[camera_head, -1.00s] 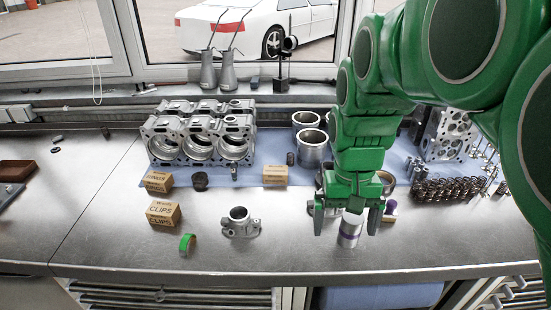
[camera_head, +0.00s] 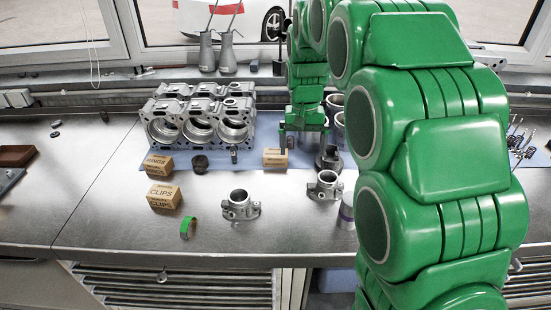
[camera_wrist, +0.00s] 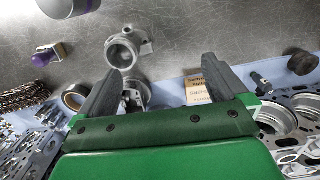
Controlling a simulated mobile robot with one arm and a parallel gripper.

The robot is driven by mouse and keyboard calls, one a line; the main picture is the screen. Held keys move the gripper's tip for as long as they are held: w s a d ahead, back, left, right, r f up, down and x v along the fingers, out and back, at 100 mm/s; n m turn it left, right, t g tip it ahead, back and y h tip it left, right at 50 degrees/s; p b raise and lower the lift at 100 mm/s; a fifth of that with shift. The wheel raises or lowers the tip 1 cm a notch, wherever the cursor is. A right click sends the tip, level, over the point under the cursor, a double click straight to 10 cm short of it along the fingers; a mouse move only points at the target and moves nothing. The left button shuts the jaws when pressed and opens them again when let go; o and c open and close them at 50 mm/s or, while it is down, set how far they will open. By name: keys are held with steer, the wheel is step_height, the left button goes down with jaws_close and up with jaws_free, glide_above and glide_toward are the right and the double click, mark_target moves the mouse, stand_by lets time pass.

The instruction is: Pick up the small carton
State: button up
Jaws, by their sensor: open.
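Three brown cartons are on the bench in the head view: one (camera_head: 275,158) at the edge of the blue mat, a rear left one (camera_head: 158,164), and a CLIPS one (camera_head: 164,195) in front of that. Which is the small carton is not certain. My gripper (camera_head: 304,138) is open and empty above the mat, just right of the mat-edge carton and apart from it. In the wrist view, my gripper (camera_wrist: 160,68) points down past a carton (camera_wrist: 196,90), which lies between the fingers, close beside the right one and partly hidden.
An engine block (camera_head: 200,125) stands left of my gripper. Cylinder liners (camera_head: 336,103) are close on the right. My arm hides the right of the bench.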

glide_above(275, 153)
steer(key=shift+t, duration=0.3)
steer(key=f, duration=0.8)
steer(key=shift+s, duration=0.4)
steer(key=shift+f, duration=1.35)
steer(key=shift+w+d+f, duration=0.1)
steer(key=shift+w+f, duration=0.05)
steer(key=shift+f, duration=0.7)
steer(key=shift+w+a+f, duration=0.1)
steer(key=shift+w+f, duration=0.1)
steer(key=shift+f, duration=0.7)
steer(key=shift+w+d+f, duration=0.1)
steer(key=shift+w+f, duration=0.05)
steer(key=shift+f, duration=0.7)
steer(key=c, duration=0.9)
steer(key=shift+o, duration=0.2)
steer(key=shift+r, duration=0.1)
